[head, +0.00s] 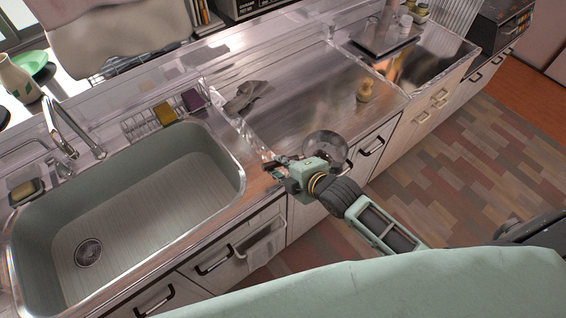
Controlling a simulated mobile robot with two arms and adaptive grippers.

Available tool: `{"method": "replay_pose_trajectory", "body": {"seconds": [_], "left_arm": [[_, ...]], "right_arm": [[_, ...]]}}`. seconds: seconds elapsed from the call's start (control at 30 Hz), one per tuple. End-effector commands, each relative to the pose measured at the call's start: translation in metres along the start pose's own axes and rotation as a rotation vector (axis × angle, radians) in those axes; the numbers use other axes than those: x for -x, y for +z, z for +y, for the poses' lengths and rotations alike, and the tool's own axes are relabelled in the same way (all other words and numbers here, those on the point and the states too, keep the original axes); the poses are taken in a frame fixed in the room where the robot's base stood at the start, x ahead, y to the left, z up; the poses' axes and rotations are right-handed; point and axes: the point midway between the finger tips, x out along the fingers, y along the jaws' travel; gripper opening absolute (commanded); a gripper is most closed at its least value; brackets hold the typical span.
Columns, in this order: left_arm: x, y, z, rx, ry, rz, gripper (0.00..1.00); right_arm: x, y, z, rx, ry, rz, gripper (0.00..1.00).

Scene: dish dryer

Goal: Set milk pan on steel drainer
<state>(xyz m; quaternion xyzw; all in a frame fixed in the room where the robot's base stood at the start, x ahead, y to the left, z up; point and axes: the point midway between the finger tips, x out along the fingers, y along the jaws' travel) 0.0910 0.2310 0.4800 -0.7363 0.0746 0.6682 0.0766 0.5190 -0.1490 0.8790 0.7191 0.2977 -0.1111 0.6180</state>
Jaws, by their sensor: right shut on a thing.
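The milk pan (326,146) shows as a round, shiny metal shape just behind my right gripper, at the front edge of the counter. My right gripper (275,170) comes in from the lower right and is shut on the pan; the grip itself is small and partly hidden by the gripper body. The steel drainer (310,88) appears to be the broad, flat steel surface right of the sink, beyond the pan. A small tan object (365,90) stands near its right side. My left gripper is not in view.
The large sink (150,200) is empty, left of my gripper. A wire rack with sponges (165,114) sits on its back rim, and a crumpled grey cloth (245,96) lies on the drainer's left side. The drainer's middle is clear. A tray with jars (385,38) stands at the back right.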

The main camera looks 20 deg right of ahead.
Motion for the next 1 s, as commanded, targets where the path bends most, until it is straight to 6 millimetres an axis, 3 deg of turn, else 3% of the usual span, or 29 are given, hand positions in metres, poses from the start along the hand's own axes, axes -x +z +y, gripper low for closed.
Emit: {"method": "replay_pose_trajectory", "body": {"seconds": [0.27, 0.3, 0.5, 0.87, 1.0], "left_arm": [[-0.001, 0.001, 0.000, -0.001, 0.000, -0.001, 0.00], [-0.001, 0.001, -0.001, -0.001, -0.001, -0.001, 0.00], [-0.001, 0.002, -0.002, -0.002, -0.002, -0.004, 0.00], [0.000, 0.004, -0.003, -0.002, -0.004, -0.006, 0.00], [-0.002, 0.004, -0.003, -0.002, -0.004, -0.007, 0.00]], "right_arm": [[-0.001, 0.001, 0.000, 0.002, 0.003, 0.000, 0.00], [-0.001, 0.001, -0.002, 0.001, 0.001, 0.000, 0.17], [-0.001, 0.001, -0.001, 0.001, 0.001, 0.000, 0.35], [0.001, 0.000, 0.001, 0.000, 0.001, 0.000, 0.35], [0.015, 0.001, -0.001, 0.003, 0.001, 0.000, 0.35]]}}
